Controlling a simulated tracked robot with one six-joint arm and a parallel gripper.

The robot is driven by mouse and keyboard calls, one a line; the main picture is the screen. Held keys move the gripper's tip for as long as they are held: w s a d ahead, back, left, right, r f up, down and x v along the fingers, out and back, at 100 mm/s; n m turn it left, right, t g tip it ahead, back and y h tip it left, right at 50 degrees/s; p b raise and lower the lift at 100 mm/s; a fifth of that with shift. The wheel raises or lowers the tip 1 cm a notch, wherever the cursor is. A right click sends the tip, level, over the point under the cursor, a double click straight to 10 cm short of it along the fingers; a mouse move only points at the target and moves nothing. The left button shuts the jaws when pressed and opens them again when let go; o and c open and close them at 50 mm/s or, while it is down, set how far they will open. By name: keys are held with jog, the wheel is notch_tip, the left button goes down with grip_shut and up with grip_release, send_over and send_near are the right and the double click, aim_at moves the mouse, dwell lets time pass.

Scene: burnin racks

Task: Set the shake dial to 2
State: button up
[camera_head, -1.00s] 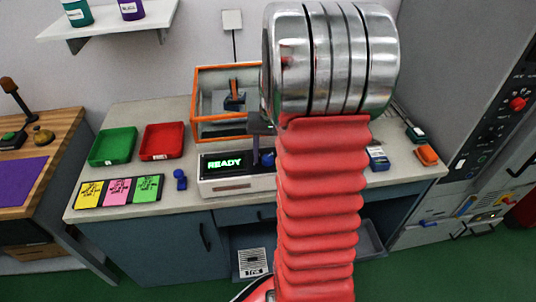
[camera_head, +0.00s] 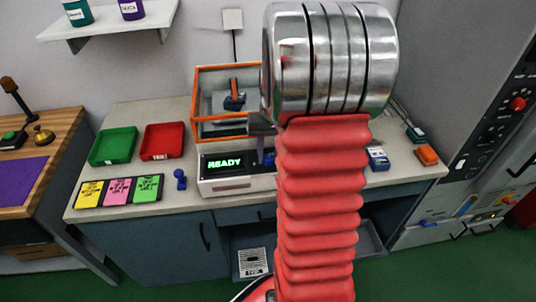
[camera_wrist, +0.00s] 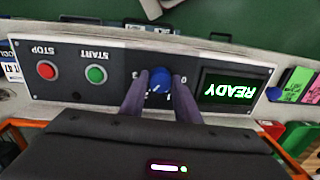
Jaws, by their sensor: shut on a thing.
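The shake dial (camera_wrist: 160,78) is a blue round knob on the panel of the shaker machine, between the green START button (camera_wrist: 96,74) and the lit READY display (camera_wrist: 230,90). My gripper (camera_wrist: 159,84) has one finger on each side of the dial and is shut on it. A "0" shows beside the right finger in the wrist view, which sees the panel upside down.
An orange-framed box (camera_head: 200,100) stands behind the panel. Green (camera_head: 113,146) and red (camera_head: 163,141) trays, coloured note cards (camera_head: 118,191) and a small blue object (camera_head: 180,179) lie to the left. A red STOP button (camera_wrist: 47,70) is beside START.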

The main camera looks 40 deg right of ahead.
jog(key=shift+n, duration=0.5)
jog(key=o, duration=1)
jog(key=shift+o, duration=0.2)
jog(key=shift+r, duration=0.15)
notch_tip(320, 180, up, 13)
jog(key=shift+s+d+r, duration=0.15)
jog(key=shift+d+r, duration=0.05)
jog(key=shift+d, duration=0.15)
